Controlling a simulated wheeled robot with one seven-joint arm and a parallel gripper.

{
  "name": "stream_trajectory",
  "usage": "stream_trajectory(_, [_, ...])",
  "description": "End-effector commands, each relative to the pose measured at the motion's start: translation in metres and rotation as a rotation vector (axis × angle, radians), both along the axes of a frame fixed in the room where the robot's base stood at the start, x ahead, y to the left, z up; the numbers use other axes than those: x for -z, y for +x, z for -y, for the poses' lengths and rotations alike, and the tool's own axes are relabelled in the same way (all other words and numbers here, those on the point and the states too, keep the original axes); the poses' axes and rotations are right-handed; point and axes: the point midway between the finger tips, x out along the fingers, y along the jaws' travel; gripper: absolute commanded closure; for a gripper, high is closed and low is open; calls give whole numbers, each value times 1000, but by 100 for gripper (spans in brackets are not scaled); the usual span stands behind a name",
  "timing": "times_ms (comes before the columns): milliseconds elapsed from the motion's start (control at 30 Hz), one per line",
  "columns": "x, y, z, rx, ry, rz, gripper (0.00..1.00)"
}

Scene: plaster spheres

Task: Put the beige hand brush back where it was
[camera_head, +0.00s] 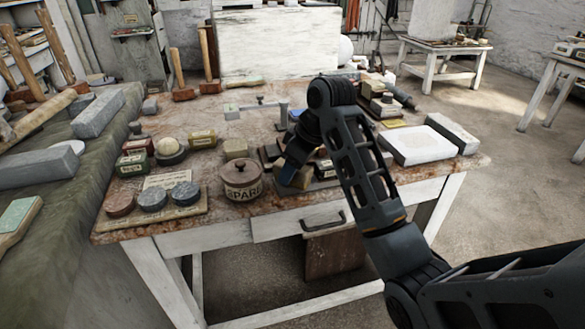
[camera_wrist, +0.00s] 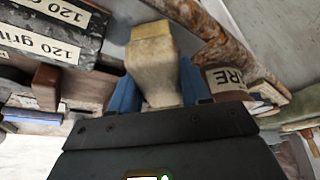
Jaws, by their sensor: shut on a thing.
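The beige hand brush (camera_wrist: 155,70) shows in the wrist view as a pale block with a yellowish end. My gripper (camera_wrist: 158,88) is shut on it, with one blue finger on each side. In the head view my gripper (camera_head: 291,170) is low over the front of the worktable, just right of the lidded SPARE pot (camera_head: 242,182). The held brush (camera_head: 302,178) is partly hidden there by the gripper. I cannot tell whether the brush touches the table. My arm covers part of the tabletop behind it.
The worktable (camera_head: 110,231) is crowded. A board with three round discs (camera_head: 153,199) lies front left. A white slab (camera_head: 418,146) lies to the right. Blocks labelled 120 grit (camera_wrist: 50,32) are close by in the wrist view. A drawer handle (camera_head: 323,224) juts from the front.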

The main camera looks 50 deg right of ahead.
Motion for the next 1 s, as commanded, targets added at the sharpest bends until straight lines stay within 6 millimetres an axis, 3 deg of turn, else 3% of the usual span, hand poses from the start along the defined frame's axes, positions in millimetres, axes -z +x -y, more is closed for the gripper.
stream_trajectory(33, [2,0,0,0,1,-1,78])
stream_trajectory(67, [2,0,0,0,1,-1,52])
stream_trajectory(300, [2,0,0,0,0,0,29])
stream_trajectory(667, [-5,-1,0,0,0,1,28])
stream_trajectory(1000, [-62,-23,5,1,0,-1,28])
